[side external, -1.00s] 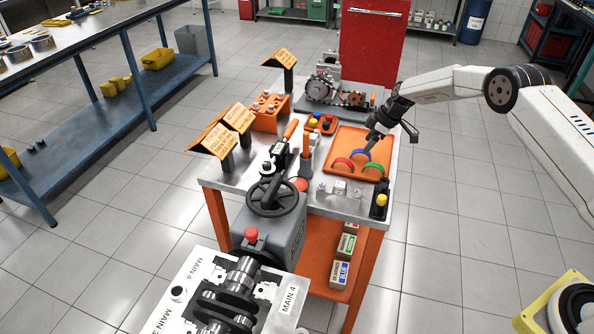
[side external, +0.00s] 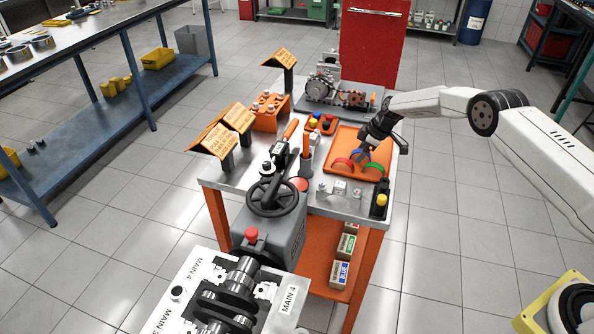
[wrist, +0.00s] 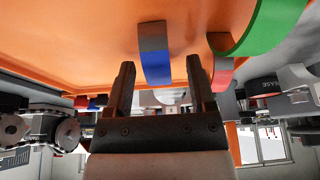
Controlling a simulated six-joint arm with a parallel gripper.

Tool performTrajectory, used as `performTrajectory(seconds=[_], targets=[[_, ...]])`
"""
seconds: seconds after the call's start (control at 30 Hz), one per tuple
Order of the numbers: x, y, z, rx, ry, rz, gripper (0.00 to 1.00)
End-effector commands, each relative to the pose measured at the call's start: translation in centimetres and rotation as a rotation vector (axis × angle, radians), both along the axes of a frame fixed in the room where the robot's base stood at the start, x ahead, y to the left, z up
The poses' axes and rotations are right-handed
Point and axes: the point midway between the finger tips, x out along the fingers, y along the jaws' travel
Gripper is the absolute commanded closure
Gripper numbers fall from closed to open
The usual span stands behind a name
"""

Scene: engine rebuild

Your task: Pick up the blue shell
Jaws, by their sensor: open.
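The blue shell (wrist: 155,66) is a thin curved band standing on the orange tray (side external: 346,135). In the wrist view it shows between the two fingers of my gripper (wrist: 161,72), with a gap on either side. My gripper (side external: 366,146) is open and empty, low over the tray, and partly hides the blue shell in the side view. Whether the fingertips reach down past the shell's top edge is hard to tell. A red shell (side external: 343,163) and a green shell (side external: 374,169) stand close by on the tray.
In the wrist view the green shell (wrist: 262,28) and the red shell (wrist: 221,70) are just right of my right finger. A black holder with a yellow knob (side external: 381,200) stands at the tray's near right. An engine assembly (side external: 336,90) stands behind the tray.

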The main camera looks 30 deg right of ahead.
Motion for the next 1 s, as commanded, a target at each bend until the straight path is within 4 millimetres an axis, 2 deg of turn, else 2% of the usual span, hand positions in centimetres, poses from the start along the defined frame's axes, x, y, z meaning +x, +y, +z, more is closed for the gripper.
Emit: performTrajectory(seconds=[0.17,0.2,0.27,0.4,0.43,1.0], targets=[[-0.01,-0.01,0.01,0.000,0.000,0.000,0.29],[-0.01,-0.01,0.01,0.000,0.000,0.000,0.33],[0.00,-0.02,0.01,0.000,0.000,0.000,0.52],[-0.01,-0.01,0.01,0.000,0.000,0.000,0.96],[-0.01,-0.01,0.01,0.000,0.000,0.000,1.00],[0.03,-0.02,0.59,-0.001,-0.001,0.000,1.00]])
